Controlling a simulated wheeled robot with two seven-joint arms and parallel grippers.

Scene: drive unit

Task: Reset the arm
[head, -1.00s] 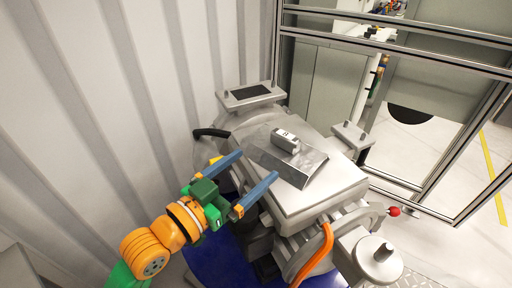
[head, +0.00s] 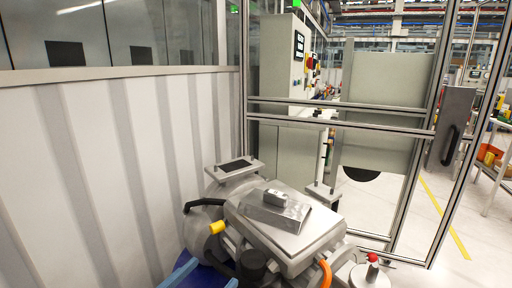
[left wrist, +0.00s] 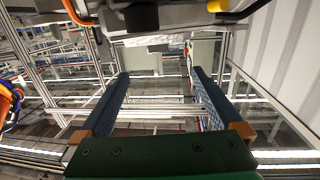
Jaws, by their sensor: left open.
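My left gripper (head: 209,273) shows only as the tips of its blue fingers at the bottom edge of the head view. The rest of the left arm is out of that view. In the left wrist view both blue fingers (left wrist: 160,74) stand wide apart with nothing between them. The grey drive unit (head: 310,252) stands beyond the gripper, to its upper right in the head view. A metal block (head: 290,217) with a small grey part (head: 275,198) lies on its top. My right gripper is in neither view.
A white ribbed wall (head: 90,170) runs along the left. A metal-framed barrier (head: 340,120) stands behind the drive unit. Open floor (head: 455,215) with a yellow line lies to the right. A yellow knob (head: 217,227) sticks out at the unit's left side.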

